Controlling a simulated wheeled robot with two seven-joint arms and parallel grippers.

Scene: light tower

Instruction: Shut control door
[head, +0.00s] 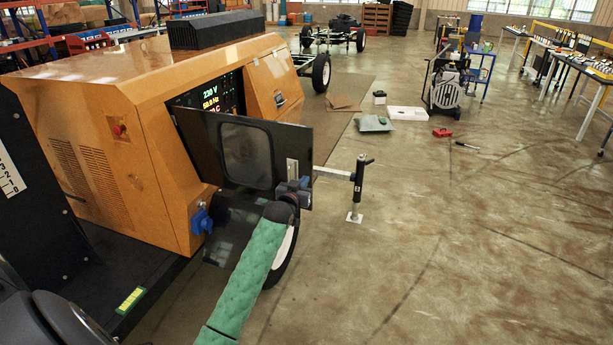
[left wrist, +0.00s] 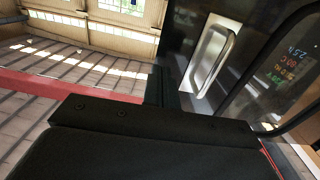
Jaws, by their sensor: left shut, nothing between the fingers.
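The control door (head: 295,140) is a dark panel with a window, standing open out from the orange machine (head: 110,100). Behind it a lit control panel (head: 210,95) shows green, yellow and red readings. The door's silver handle (head: 292,168) sits near its free edge and shows large in the left wrist view (left wrist: 212,58). My left gripper (head: 293,187), on the green-sleeved arm, is shut and empty at the door's free edge, just below the handle. Whether it touches the door is unclear. In the left wrist view its fingers (left wrist: 163,88) are beside the door face. My right gripper is out of view.
A jack stand (head: 356,188) rises from the floor right of the door. A blue socket (head: 202,221) is on the machine's lower corner. A compressor (head: 445,85) and small items lie farther back. The floor on the right is largely clear.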

